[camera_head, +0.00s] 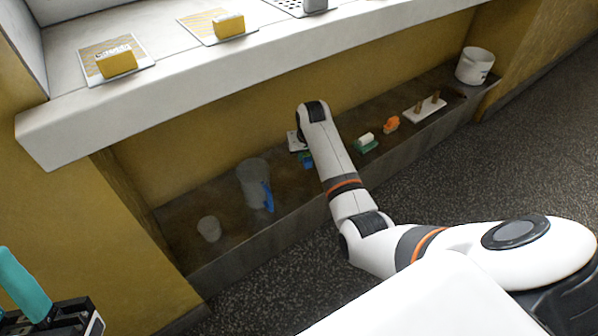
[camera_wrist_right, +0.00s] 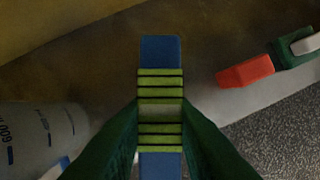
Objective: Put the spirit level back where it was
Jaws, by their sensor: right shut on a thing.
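A blue bar with lime-green bands (camera_wrist_right: 160,52), which looks like the spirit level, sits between the dark green fingers of my right gripper (camera_wrist_right: 160,115) in the right wrist view. The fingers are shut on its middle, and its blue ends stick out both ways. In the head view my right gripper (camera_head: 307,160) is low over the shelf, mostly hidden behind my arm. I cannot tell whether the bar touches the shelf. Part of my left gripper (camera_head: 60,310), with a teal finger, shows at the bottom left corner; its opening is not clear.
The low shelf (camera_head: 185,215) holds a clear jug (camera_head: 250,178) with a blue handle and a small beaker (camera_head: 209,229) left of my gripper. Right of it are a green-and-white item (camera_head: 366,143), an orange item (camera_head: 391,124), a white pegged stand (camera_head: 425,108) and a white bucket (camera_head: 474,66). A white counter (camera_head: 150,110) overhangs.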

